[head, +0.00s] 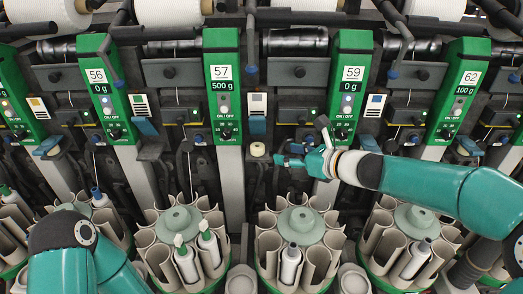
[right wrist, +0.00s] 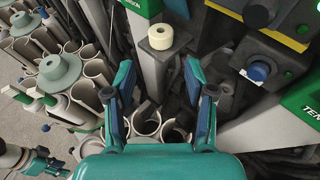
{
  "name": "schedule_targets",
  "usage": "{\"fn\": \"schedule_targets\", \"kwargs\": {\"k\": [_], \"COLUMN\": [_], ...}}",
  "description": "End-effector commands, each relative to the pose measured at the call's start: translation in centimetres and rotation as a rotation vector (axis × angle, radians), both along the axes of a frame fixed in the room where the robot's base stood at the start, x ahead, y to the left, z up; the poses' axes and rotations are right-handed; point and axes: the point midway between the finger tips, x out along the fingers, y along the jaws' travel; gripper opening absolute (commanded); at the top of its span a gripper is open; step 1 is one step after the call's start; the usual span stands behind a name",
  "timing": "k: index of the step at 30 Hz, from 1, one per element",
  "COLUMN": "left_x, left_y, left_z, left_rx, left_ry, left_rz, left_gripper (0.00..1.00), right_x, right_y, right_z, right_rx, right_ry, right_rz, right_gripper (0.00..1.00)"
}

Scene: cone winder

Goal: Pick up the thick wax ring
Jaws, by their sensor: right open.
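The thick wax ring (head: 257,149) is a small cream ring sitting on top of a grey post between the panels 57 and 59. In the right wrist view the wax ring (right wrist: 160,36) shows its centre hole and lies beyond my fingertips, roughly between their lines. My right gripper (head: 286,154) is open and empty, just right of the ring and apart from it. In the right wrist view its two fingers (right wrist: 158,80) stand wide apart. What seems to be my left gripper (right wrist: 42,162) shows small at the lower left there; its finger opening is unclear.
Green panels 57 (head: 223,85) and 59 (head: 350,85) flank the post. Below stand round magazines of beige tubes (head: 268,255), some holding bobbins (head: 291,262). A blue knob (right wrist: 258,72) on a dark housing is right of the ring in the wrist view.

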Motion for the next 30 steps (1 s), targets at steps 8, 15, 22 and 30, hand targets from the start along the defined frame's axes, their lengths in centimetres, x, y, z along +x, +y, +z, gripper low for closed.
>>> {"fn": "schedule_targets", "kwargs": {"k": [8, 15, 22, 30], "left_x": [0.0, 0.0, 0.0, 0.0], "left_y": [0.0, 0.0, 0.0, 0.0], "left_z": [0.8, 1.0, 2.3, 3.1], "left_rx": [0.0, 0.0, 0.0, 0.0], "left_ry": [0.0, 0.0, 0.0, 0.0], "left_rz": [0.0, 0.0, 0.0, 0.0], "left_gripper": [0.4, 0.4, 0.4, 0.4], "right_x": [3.9, 5.0, 6.8, 8.6], "right_y": [4.2, 5.4, 6.9, 8.5], "right_z": [-1.9, -2.5, -3.1, -4.1], "right_rx": [-0.001, 0.0, -0.001, -0.001], "right_ry": [0.002, 0.0, 0.001, -0.001], "right_rz": [0.007, 0.008, 0.009, 0.007], "right_gripper": [0.55, 0.55, 0.55, 0.55]}}
